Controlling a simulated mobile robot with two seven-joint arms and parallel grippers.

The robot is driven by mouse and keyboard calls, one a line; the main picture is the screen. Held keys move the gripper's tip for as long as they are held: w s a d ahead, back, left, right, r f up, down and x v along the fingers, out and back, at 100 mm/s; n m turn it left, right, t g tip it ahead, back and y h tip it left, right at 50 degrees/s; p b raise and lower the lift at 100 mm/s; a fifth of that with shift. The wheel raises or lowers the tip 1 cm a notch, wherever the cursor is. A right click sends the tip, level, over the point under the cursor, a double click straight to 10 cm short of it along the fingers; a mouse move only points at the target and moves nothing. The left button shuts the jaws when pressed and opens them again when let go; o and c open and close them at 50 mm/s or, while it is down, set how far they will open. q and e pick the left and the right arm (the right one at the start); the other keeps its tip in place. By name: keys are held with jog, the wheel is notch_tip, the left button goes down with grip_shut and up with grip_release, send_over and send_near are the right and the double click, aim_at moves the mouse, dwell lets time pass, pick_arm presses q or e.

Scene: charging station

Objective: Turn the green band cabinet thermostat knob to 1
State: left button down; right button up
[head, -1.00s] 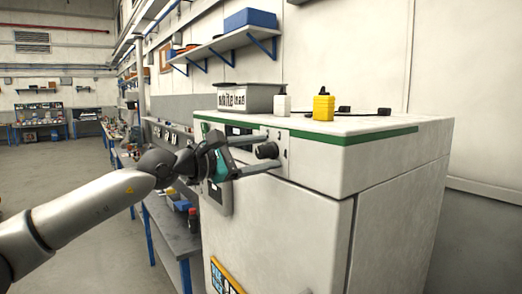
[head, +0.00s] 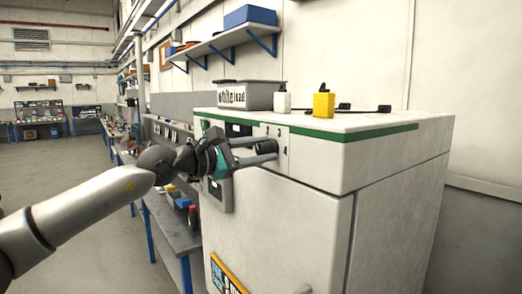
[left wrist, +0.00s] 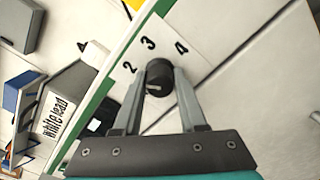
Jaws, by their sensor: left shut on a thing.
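The green band cabinet (head: 290,215) is white with a green stripe along its top edge. Its dark round thermostat knob (left wrist: 159,78) shows in the left wrist view on a white panel with the numerals 2, 3 and 4 around it. I cannot see a 1; a finger may cover it. A pale mark shows low on the knob, partly between the fingers. My left gripper (head: 274,152) has come in from the left and is shut on the knob; its fingertips (left wrist: 160,88) press on both sides. In the head view the fingers mostly hide the knob. My right gripper is out of view.
A grey "white lead" box (head: 249,95), a white bottle (head: 282,101) and a yellow bottle (head: 324,102) stand on the cabinet top. A workbench (head: 172,225) runs behind on the left. The floor (head: 70,190) at left is clear.

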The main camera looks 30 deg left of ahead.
pick_arm(q)
jog(key=shift+n, duration=0.3)
jog(key=n+b, duration=0.1)
jog(key=n, duration=0.4)
jog(key=shift+n, duration=0.3)
jog(key=n, duration=0.5)
jog(key=shift+n, duration=0.3)
jog(key=shift+c, duration=2.3)
grip_release()
jog(key=shift+s+b, duration=0.1)
jog(key=shift+b, duration=0.25)
